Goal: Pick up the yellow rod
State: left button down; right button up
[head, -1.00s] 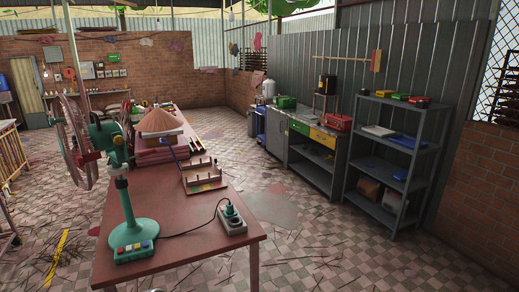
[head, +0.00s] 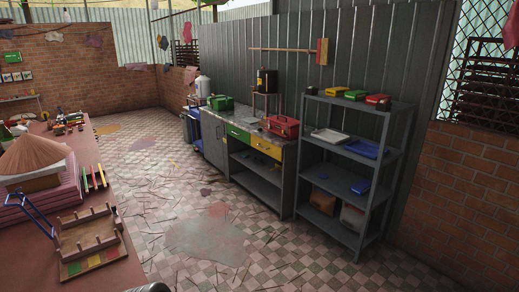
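Several short coloured rods (head: 94,178) lie side by side on the red-brown table (head: 25,255), at its right edge in the left of the head view. One of them looks yellowish, but they are too small to tell the colours surely.
A wooden rack with pegs (head: 88,238) and stacked pink bundles under a conical hat (head: 34,156) share the table. A grey workbench (head: 270,178) with a red toolbox (head: 283,126) and a grey shelf (head: 356,172) line the metal wall. The tiled floor (head: 160,215) between is mostly free.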

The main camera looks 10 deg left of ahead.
aim_at(104, 181)
jog(key=u, duration=0.05)
jog(key=i, duration=2.7)
jog(key=u, duration=0.9)
jog(key=i, duration=1.75)
jog(key=u, duration=1.75)
jog(key=i, duration=0.8)
jog(key=u, duration=0.35)
